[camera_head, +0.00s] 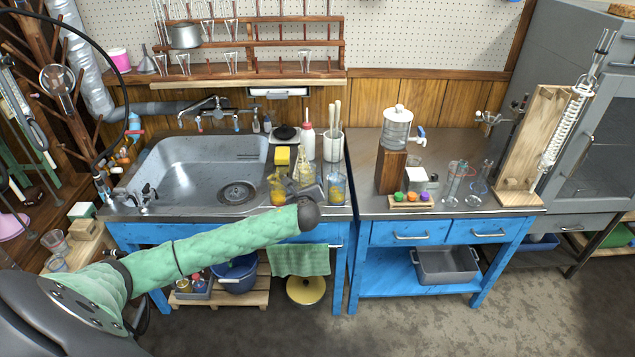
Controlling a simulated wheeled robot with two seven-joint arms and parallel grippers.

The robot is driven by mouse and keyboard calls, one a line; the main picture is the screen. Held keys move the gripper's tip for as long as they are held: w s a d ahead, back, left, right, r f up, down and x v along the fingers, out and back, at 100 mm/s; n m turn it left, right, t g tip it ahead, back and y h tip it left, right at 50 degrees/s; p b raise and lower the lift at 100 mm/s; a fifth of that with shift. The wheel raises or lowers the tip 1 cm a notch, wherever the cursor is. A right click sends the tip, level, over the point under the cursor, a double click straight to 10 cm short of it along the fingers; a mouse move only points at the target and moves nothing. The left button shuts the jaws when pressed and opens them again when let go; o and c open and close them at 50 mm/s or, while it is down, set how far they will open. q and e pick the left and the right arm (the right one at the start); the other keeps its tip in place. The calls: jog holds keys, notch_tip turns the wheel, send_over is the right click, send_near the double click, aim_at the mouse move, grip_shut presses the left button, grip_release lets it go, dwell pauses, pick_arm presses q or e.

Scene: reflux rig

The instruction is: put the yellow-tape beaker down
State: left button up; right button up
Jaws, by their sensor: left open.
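My left arm comes in from the lower left in a green padded sleeve and ends in a dark wrist. My left gripper (313,191) is grey and open, low over the front right of the sink counter, among the glassware. A glass beaker (337,187) with yellow near its base stands just right of the gripper, upright on the counter. Another glass vessel (278,191) with yellow-orange in its lower part stands to the left. I cannot tell which bears yellow tape, or whether the jaws touch the glass. My right gripper is not in view.
A steel sink (190,160) lies left of the glassware. A yellow sponge (282,155) and a white jar of rods (333,146) stand behind. On the right bench are a wooden block (390,171) with a clear dispenser, a small tray of coloured balls, and more glassware.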

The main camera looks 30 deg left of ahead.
aim_at(308, 176)
pick_arm(q)
jog(key=m, duration=0.1)
jog(key=w+m, duration=0.1)
jog(key=shift+w+r+m+t, duration=0.25)
jog(key=shift+w+m+t, duration=0.05)
jog(key=shift+m, duration=0.1)
jog(key=shift+w+a+r+m, duration=0.2)
jog(key=shift+w+m, duration=0.35)
jog(key=shift+m, duration=0.45)
jog(key=shift+p+x, duration=0.35)
jog(key=shift+x, duration=0.95)
jog(key=x, duration=0.1)
jog(key=p+x, duration=0.1)
jog(key=x, duration=0.3)
jog(key=shift+a+r+p, duration=0.1)
jog(key=shift+r+p, duration=0.2)
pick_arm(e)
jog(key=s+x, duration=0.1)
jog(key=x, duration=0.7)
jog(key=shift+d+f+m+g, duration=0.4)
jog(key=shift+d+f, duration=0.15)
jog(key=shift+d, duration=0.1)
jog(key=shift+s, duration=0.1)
pick_arm(q)
jog(key=c, duration=1.1)
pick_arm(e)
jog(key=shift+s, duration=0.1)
